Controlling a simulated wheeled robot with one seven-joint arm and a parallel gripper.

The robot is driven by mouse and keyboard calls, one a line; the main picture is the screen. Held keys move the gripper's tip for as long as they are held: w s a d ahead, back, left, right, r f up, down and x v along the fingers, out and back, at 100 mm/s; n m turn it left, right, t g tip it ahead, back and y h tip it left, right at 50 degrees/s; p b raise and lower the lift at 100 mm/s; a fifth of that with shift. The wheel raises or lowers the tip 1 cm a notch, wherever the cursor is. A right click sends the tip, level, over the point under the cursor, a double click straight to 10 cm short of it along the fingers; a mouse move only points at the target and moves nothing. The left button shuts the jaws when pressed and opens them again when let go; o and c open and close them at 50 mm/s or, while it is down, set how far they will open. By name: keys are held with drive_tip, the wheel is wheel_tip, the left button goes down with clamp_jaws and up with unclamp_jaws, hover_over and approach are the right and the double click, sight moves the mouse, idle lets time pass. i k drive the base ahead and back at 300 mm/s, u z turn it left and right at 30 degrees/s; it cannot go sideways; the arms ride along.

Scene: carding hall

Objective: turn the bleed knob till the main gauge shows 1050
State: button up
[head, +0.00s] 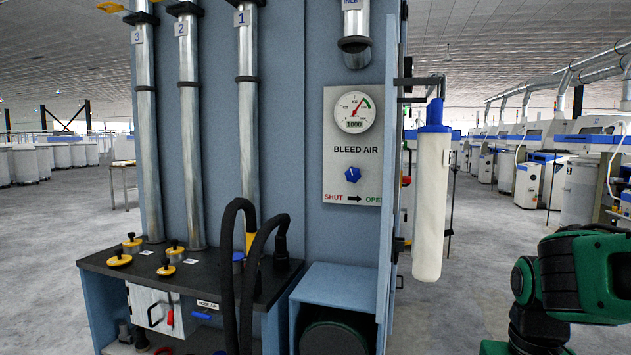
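The blue bleed knob (353,174) is on a pale panel (333,140) on the blue cabinet, under the words BLEED AIR. Its pointer mark is near upright, tilted slightly left. Below it a red SHUT, a black arrow pointing right and a green OPEN are printed. The round white main gauge (352,109) is above the knob. Its red needle points up and right, near a green band, and its small number window seems to read 1000. My green and black arm shows at the lower right, apart from the panel. My gripper is out of view.
A white filter sleeve with a blue cap (428,170) hangs from a bracket right of the panel. A thin cabinet edge (388,200) stands beside the panel. Black hoses (262,250) rise from the dark bench (95,263). Open floor (475,270) lies to the right.

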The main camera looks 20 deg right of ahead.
sight(353, 175)
drive_tip(key=u, duration=0.1)
drive_tip(key=i, duration=1)
drive_tip(key=z, duration=0.05)
